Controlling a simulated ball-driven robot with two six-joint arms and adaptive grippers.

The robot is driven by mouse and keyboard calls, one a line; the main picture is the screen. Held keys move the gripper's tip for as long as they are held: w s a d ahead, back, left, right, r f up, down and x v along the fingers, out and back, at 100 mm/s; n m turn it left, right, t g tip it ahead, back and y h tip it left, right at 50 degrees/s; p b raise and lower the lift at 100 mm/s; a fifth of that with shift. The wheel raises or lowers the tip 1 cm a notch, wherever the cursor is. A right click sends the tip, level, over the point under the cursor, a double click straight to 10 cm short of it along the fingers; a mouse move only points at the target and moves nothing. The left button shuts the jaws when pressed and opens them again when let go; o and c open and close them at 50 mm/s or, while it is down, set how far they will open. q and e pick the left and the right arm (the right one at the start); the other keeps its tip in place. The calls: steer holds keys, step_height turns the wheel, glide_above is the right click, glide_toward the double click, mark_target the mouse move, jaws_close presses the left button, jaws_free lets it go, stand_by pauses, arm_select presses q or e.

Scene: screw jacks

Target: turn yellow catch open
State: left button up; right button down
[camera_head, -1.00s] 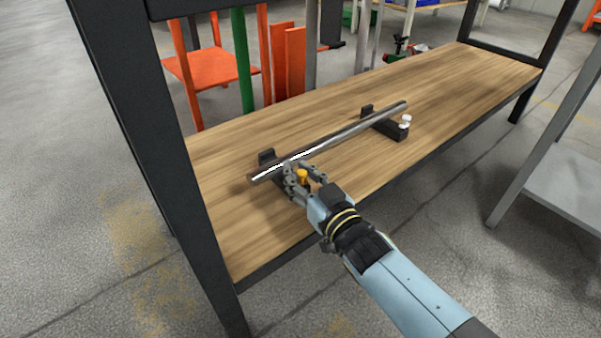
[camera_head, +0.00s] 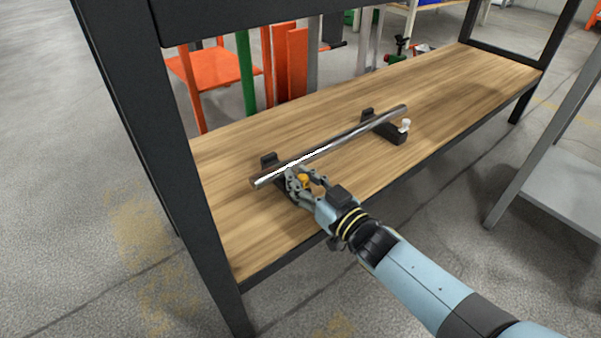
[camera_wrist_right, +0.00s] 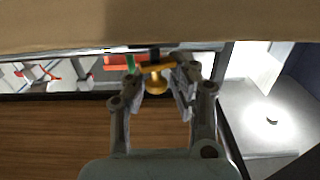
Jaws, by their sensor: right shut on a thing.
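The yellow catch (camera_head: 304,179) sits on the near black support at the left end of a shiny metal bar (camera_head: 330,147). My right gripper (camera_head: 302,184) is at the catch, its fingers on either side of it and shut on it. In the right wrist view the yellow catch (camera_wrist_right: 156,80) shows as a round knob with a flat bar, between the fingertips of my right gripper (camera_wrist_right: 160,85). The fingers hide part of the near support. A white catch (camera_head: 405,125) stands on the other black support (camera_head: 384,130) to the right. My left gripper is out of view.
The bar and supports rest on a wooden shelf (camera_head: 450,90). A dark frame post (camera_head: 165,150) rises at the left. A grey table (camera_head: 560,195) stands at the right. The shelf's right part is clear.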

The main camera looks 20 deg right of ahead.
steer(key=shift+w+d+r+n+y+p, duration=0.15)
steer(key=shift+d+r+n+y+p, duration=0.05)
steer(key=shift+d+n+y+p, duration=0.2)
steer(key=shift+n+g+y+p, duration=0.4)
steer(key=shift+n+g+y, duration=0.35)
steer(key=shift+y, duration=0.35)
steer(key=shift+f+n+g+y, duration=0.1)
steer(key=shift+n+g+y, duration=0.4)
steer(key=shift+y, duration=0.2)
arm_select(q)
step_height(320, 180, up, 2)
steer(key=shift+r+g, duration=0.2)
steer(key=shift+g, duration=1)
arm_select(e)
steer(key=shift+n+g+y, duration=0.45)
steer(key=shift+n+y, duration=0.1)
steer(key=shift+y, duration=0.05)
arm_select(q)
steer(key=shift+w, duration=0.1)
arm_select(e)
steer(key=c, duration=1.6)
jaws_free()
steer(key=shift+c, duration=0.2)
steer(key=o, duration=0.5)
steer(key=shift+d, duration=0.1)
steer(key=shift+c, duration=0.2)
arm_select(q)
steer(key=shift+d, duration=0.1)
